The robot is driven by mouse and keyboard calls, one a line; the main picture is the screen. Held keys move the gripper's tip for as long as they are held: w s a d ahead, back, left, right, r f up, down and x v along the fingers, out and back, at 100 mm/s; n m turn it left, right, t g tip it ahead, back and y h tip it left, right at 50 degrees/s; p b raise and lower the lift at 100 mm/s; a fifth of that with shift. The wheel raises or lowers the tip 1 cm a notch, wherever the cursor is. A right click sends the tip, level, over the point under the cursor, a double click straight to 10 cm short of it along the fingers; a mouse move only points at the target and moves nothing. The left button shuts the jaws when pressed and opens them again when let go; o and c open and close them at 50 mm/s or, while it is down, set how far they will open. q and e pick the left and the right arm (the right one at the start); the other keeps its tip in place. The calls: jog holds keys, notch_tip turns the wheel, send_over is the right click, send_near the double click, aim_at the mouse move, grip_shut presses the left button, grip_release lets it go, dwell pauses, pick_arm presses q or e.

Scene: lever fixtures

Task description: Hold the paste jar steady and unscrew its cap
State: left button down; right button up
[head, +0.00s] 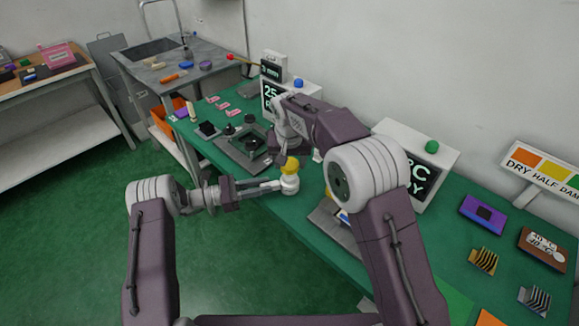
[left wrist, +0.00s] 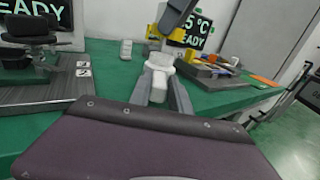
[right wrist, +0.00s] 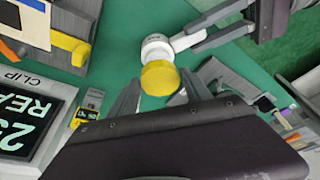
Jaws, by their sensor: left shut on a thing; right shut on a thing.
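The paste jar (head: 289,186) has a white body and a yellow cap (head: 291,165). My left gripper (head: 284,186) comes in from the left and is shut on the white body (left wrist: 160,64). My right gripper (right wrist: 160,90) reaches down from above and is shut on the yellow cap, which shows between its fingers in the right wrist view. The cap sits at the top of the jar. Whether its thread is loose cannot be told. In the left wrist view my right gripper partly hides the cap.
A grey fixture plate (head: 240,156) with black parts lies left of the jar. Another grey fixture (head: 328,222) lies close on its right. White display boxes (head: 413,150) stand along the wall. Bare green bench lies around the jar.

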jog(key=shift+r, duration=0.3)
pick_arm(q)
jog(key=c, duration=1.1)
grip_release()
jog(key=v, duration=1.2)
